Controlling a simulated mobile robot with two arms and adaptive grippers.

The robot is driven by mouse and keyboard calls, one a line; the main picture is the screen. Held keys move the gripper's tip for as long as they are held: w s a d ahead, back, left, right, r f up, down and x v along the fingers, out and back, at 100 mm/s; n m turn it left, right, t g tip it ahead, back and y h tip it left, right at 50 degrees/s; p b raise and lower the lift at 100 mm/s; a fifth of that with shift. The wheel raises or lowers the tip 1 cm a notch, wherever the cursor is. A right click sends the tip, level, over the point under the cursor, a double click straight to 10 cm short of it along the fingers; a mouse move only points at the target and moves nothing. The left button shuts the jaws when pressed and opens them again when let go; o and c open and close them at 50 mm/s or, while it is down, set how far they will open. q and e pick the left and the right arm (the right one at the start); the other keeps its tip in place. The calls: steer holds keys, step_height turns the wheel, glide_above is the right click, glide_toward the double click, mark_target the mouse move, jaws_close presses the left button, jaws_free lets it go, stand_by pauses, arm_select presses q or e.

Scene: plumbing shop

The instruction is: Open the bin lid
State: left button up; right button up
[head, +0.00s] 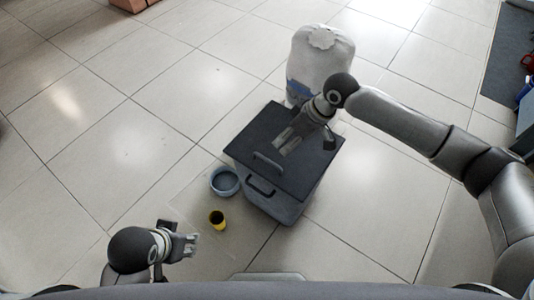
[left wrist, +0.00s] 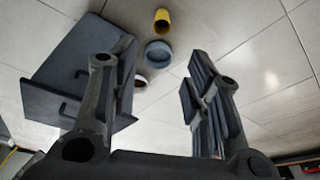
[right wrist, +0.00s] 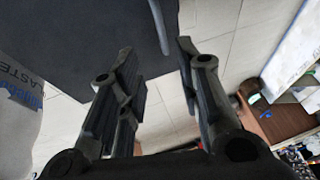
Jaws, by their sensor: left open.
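The bin (head: 285,210) is a grey box on the tiled floor, with a dark flat lid (head: 253,128) lying over its top. A grey handle (head: 267,160) is on the lid near its front edge, and a dark handle (head: 259,187) is just below it. My right gripper (head: 286,142) is open above the lid, behind the lid handle. The right wrist view shows the lid (right wrist: 100,30) and a grey bar, likely the handle (right wrist: 160,25), beyond the empty fingers. My left gripper (head: 193,245) is open and empty, low and left of the bin; its wrist view also shows the lid (left wrist: 75,65).
A white sack (head: 322,55) stands directly behind the bin. A blue-grey bowl (head: 225,181) and a yellow cup (head: 217,219) are on the floor left of the bin. A dark mat (head: 508,60) lies at the far right.

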steer(key=b, duration=0.2)
glide_toward(268, 160)
step_height(268, 160, down, 3)
steer(key=a+f, duration=0.1)
steer(key=a+f+b, duration=0.1)
steer(key=a+f, duration=0.1)
steer(key=shift+w+f, duration=0.35)
arm_select(q)
steer(key=w+d+r+t+h, duration=0.1)
steer(key=w+d+r+t, duration=0.1)
steer(key=w+r+t, duration=0.2)
steer(key=w+d+r+t+h, duration=0.1)
steer(key=w+r+t, duration=0.3)
steer(key=w, duration=0.6)
steer(key=shift+d+t, duration=0.5)
steer(key=shift+d, duration=0.4)
arm_select(e)
steer(key=shift+a+f, duration=0.1)
steer(key=shift+f, duration=0.15)
arm_select(q)
steer(key=shift+r, duration=0.1)
arm_select(e)
steer(key=shift+c, duration=0.5)
arm_select(q)
steer(key=shift+s, duration=0.1)
arm_select(e)
jaws_close()
